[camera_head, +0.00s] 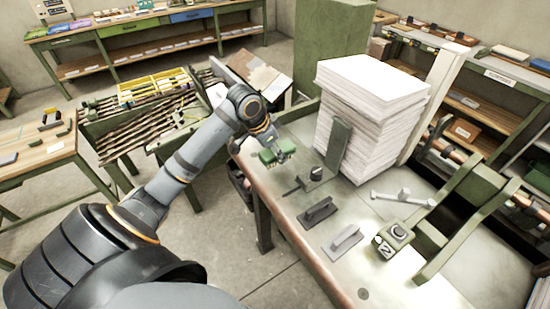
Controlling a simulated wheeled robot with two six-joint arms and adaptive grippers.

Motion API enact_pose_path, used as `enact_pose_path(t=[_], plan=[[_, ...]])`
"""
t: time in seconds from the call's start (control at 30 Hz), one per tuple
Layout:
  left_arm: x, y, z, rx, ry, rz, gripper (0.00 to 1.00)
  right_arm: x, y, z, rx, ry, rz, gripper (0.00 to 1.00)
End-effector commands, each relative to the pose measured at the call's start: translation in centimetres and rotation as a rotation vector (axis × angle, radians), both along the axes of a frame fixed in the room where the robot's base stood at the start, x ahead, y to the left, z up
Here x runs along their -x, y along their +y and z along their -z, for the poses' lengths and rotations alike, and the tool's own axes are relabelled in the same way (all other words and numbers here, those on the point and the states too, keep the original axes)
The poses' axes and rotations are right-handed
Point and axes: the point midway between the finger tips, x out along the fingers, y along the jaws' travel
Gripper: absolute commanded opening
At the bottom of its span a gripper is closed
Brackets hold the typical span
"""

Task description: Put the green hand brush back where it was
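My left arm reaches in from the lower left to the left edge of the worktable (300,255). Its gripper (277,148) points down and appears shut on the green hand brush (268,157), a small green block at the fingertips. The brush seems to be just above or at the table's edge; I cannot tell whether it touches. My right gripper is not in view.
A dark knobbed tool (316,177), two grey-handled blocks (318,212) (345,240) and a numbered dial device (392,240) stand on the table.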

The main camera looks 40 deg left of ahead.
Motion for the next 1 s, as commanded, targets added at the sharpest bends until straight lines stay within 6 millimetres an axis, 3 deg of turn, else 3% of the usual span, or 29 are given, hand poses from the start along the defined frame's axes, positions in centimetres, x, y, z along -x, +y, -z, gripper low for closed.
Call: enact_pose_path(t=[0.1,0.33,0.7,0.73,0.87,1.0], plan=[[-0.2,0.2,0.4,0.001,0.002,-0.001,0.03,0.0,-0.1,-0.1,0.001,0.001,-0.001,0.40],[-0.5,0.5,3.7,0.001,0.003,0.000,0.03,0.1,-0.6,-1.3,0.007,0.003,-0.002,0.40],[-0.5,0.5,4.3,-0.001,0.001,0.001,0.03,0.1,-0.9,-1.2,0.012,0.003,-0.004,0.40],[-0.5,0.5,4.3,-0.002,0.000,0.001,0.47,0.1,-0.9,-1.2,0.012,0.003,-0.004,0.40],[-0.5,0.5,4.3,-0.002,0.000,0.001,0.64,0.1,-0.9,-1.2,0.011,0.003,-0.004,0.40],[-0.5,0.5,4.3,-0.002,0.000,0.001,0.65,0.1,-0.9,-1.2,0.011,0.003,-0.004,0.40]])
